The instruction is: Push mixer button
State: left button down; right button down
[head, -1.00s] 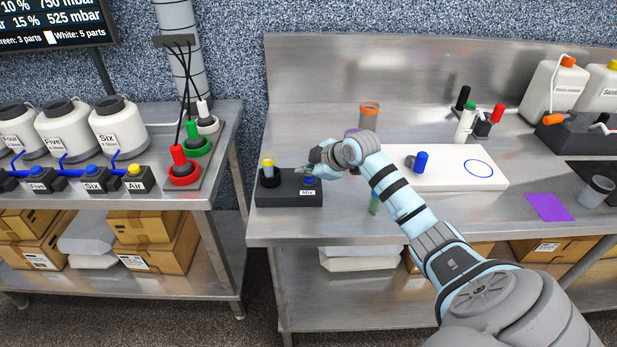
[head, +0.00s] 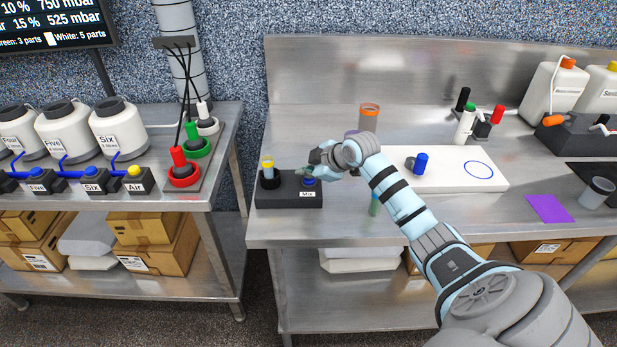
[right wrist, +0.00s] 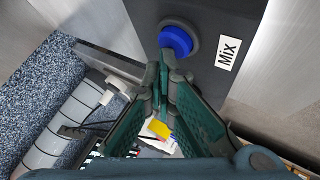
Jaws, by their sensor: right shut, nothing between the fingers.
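The mixer (head: 270,199) is a black box near the left end of the right-hand steel table, with a white "Mix" label. Its blue button (head: 309,182) sits at the right end of the top and also shows in the right wrist view (right wrist: 176,40). A tube with a yellow top (head: 267,165) stands in the mixer's holder at the left end. My right gripper (head: 303,172) is shut and empty, with its fingertips just above and behind the button. In the right wrist view the fingertips are close to the button; I cannot tell whether they touch it. My left gripper is not in view.
An orange-rimmed container (head: 369,117) stands behind my right arm. A white board (head: 440,181) with a blue item (head: 421,163) lies to the right, then a purple square (head: 548,208).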

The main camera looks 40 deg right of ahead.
aim_at(307, 180)
jog(key=shift+s+a+f, duration=0.15)
jog(key=shift+s+f, duration=0.1)
jog(key=shift+f, duration=0.25)
jog(key=shift+r+p, duration=0.15)
jog(key=shift+p, duration=0.2)
jog(key=r+p, duration=0.6)
jog(key=shift+w+d+p, duration=0.3)
jog(key=shift+d+p, duration=0.05)
jog(key=shift+p, duration=0.05)
jog(key=shift+a+r, duration=0.1)
jog(key=shift+r, duration=0.1)
jog(key=shift+a+f, duration=0.1)
